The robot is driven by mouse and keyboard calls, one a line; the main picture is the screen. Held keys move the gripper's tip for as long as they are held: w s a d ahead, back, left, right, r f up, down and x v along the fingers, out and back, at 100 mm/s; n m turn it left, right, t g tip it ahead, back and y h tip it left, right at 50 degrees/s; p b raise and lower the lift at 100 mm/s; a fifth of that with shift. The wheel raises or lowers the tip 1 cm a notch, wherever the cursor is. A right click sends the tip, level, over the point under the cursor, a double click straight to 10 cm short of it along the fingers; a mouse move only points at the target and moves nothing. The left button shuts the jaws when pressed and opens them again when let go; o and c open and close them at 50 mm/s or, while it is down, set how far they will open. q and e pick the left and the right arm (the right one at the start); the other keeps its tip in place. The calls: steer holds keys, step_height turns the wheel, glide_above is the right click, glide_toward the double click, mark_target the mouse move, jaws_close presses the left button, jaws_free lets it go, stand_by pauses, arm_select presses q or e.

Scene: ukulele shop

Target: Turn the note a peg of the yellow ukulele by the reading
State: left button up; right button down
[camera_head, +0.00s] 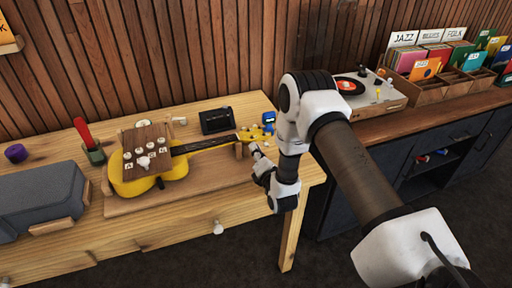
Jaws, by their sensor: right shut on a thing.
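The yellow ukulele (178,167) lies on a wooden board (125,207) on the workbench, its dark neck pointing right to a yellow headstock (252,135). A brown block (146,137) with several white lettered knobs sits over its body. A dark device (215,121) stands behind the neck; its reading is too small to make out. A small blue thing (269,119) is by the headstock. My right gripper (257,150) is shut at the near side of the headstock, apparently on a peg; the fingers hide which one. My left gripper is not in view.
A grey case (38,203) lies at the bench's left, near a purple cylinder (16,153) and a green holder (95,153) with a red-handled tool. A turntable (368,95) and record crates (440,85) stand on the right counter. The bench's front strip is clear.

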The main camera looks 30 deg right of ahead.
steer(key=shift+f, duration=0.1)
stand_by(0.4)
steer(key=c, duration=1.2)
jaws_free()
steer(key=shift+c, duration=0.2)
steer(key=shift+s, duration=0.15)
steer(key=v, duration=0.7)
steer(key=shift+s, duration=0.15)
